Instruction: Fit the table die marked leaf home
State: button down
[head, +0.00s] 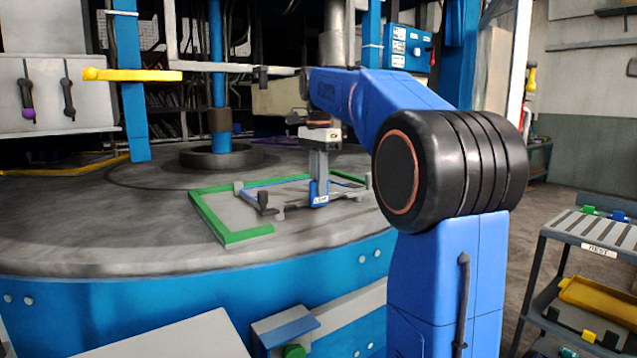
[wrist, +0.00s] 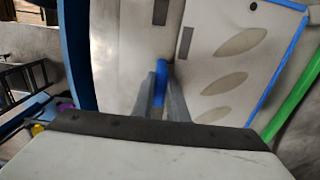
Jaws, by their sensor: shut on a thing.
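My gripper (head: 319,185) is low over the turntable, pointing down, shut on an upright blue handle (head: 320,193). In the wrist view the blue handle (wrist: 160,82) stands between the two grey fingers. Pale plate surface spreads around and beneath it. A pale plate with leaf-shaped ovals and a blue edge (wrist: 290,50) lies right of the fingers. A green L-shaped border (head: 215,222) lies on the turntable around the plate area; a green strip (wrist: 297,95) shows at the right in the wrist view. The gripper hides part of the plate, and I cannot tell whether its underside touches the table.
The grey turntable (head: 90,225) is mostly clear at left. A yellow bar (head: 135,75) sticks out above it, and a blue column (head: 217,80) stands behind. A cart (head: 575,222) labelled REST stands at right, with a yellow piece (head: 600,298) on its lower shelf.

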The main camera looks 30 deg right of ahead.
jog(key=shift+f, duration=0.1)
jog(key=c, duration=1.7)
grip_release()
jog(key=shift+f, duration=0.1)
jog(key=shift+o, duration=0.2)
notch_tip(320, 180, up, 12)
